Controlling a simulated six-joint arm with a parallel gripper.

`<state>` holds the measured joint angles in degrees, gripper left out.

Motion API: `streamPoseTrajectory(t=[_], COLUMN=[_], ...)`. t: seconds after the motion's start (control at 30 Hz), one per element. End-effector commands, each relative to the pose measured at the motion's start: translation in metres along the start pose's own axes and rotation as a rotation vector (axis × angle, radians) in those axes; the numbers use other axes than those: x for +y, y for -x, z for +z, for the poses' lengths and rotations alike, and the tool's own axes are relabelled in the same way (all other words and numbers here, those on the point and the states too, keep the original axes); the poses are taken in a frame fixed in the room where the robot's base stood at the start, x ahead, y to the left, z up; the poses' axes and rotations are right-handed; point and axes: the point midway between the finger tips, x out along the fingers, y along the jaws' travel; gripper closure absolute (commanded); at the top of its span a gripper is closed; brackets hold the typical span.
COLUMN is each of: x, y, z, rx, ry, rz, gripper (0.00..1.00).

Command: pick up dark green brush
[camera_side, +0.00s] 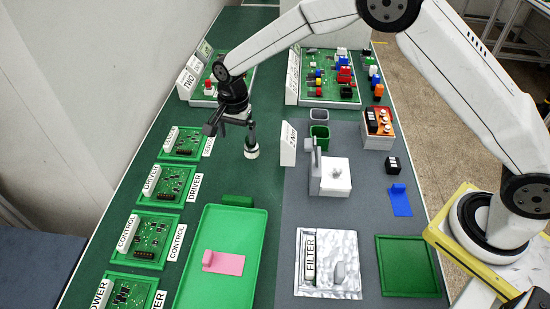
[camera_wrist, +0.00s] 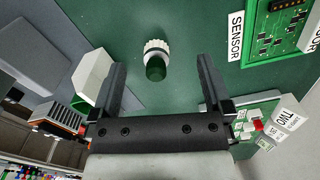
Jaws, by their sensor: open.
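The dark green brush (camera_wrist: 155,68) stands on the green table, with a dark green round handle end and a pale, ribbed bristle ring. In the wrist view it lies between the lines of my two fingers, with clear gaps on both sides. In the side view its pale lower part (camera_side: 251,152) shows just below and right of my gripper (camera_side: 231,124). My gripper (camera_wrist: 160,64) is open and empty above the table. The side view does not clearly show the gap between fingers and brush.
A green bin (camera_side: 319,135) and a grey bin (camera_side: 319,115) stand to the right, near a white sign (camera_side: 289,143). Circuit boards (camera_side: 183,143) line the left edge. A green tray (camera_side: 192,275) holds a pink piece (camera_side: 223,263). The table around the brush is clear.

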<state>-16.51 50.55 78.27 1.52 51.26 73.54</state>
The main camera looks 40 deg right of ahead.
Motion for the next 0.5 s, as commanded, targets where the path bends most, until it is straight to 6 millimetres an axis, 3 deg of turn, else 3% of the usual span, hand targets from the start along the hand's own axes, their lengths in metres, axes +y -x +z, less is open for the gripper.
streamPoseTrajectory(t=[0.03,0.1,0.2,0.5], x=[0.003,0.006,0.009,0.01], y=[-0.003,-0.005,-0.007,-0.011], z=[-0.019,-0.036,-0.051,-0.057], rx=[0.005,0.012,0.019,0.021], ry=[-0.016,-0.027,-0.035,-0.037], rz=[0.001,0.003,0.004,0.005], gripper=[0.0,0.0,0.0,0.0])
